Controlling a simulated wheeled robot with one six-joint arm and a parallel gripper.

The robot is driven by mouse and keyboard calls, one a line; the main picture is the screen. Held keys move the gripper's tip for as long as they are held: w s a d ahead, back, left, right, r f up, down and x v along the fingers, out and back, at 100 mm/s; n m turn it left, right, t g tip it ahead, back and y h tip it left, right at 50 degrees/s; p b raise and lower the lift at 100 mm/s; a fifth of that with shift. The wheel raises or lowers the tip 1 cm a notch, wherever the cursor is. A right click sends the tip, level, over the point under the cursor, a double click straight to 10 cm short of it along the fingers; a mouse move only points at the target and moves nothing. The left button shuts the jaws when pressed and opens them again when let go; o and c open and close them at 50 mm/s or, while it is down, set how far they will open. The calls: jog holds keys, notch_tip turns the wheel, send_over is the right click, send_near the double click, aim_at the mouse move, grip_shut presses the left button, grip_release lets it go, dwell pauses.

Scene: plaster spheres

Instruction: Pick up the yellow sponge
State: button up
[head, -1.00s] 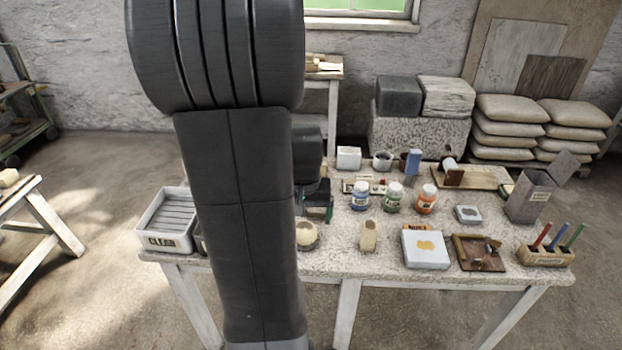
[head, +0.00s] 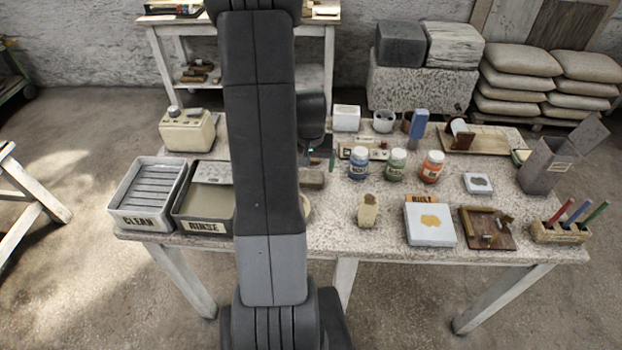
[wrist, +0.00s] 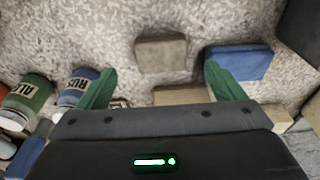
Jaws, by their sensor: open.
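No clearly yellow sponge shows. A tan block (wrist: 182,95) in the wrist view is partly hidden by my gripper's body; I cannot tell whether it is the sponge. My gripper (wrist: 160,86) is open and empty, its green fingers spread above the table. A grey-brown block (wrist: 160,53) lies beyond the gap between the fingertips. A blue block (wrist: 240,62) lies by the right finger. In the head view my arm hides most of the gripper; a brown block (head: 312,179) shows just right of the arm.
The speckled table (head: 330,225) also bears an orange jar (head: 431,167), a cream block (head: 368,212), and a rinse tray (head: 205,226) at left.

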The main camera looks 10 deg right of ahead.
aim_at(311, 176)
jog(key=shift+w+d+f+p, duration=0.1)
jog(key=shift+w+f+p, duration=0.15)
jog(key=shift+f, duration=0.8)
jog(key=shift+w+d+f+p, duration=0.1)
jog(key=shift+w+f+p, duration=0.15)
jog(key=shift+f, duration=0.8)
jog(key=shift+w+f+p, duration=0.2)
jog(key=shift+w+f, duration=0.1)
jog(key=shift+f, duration=0.75)
jog(key=shift+c, duration=0.2)
jog(key=c, duration=1.1)
jog(key=shift+r, duration=0.1)
notch_tip(311, 176, up, 10)
jog(key=shift+f+b, duration=0.1)
jog(key=shift+b, duration=0.5)
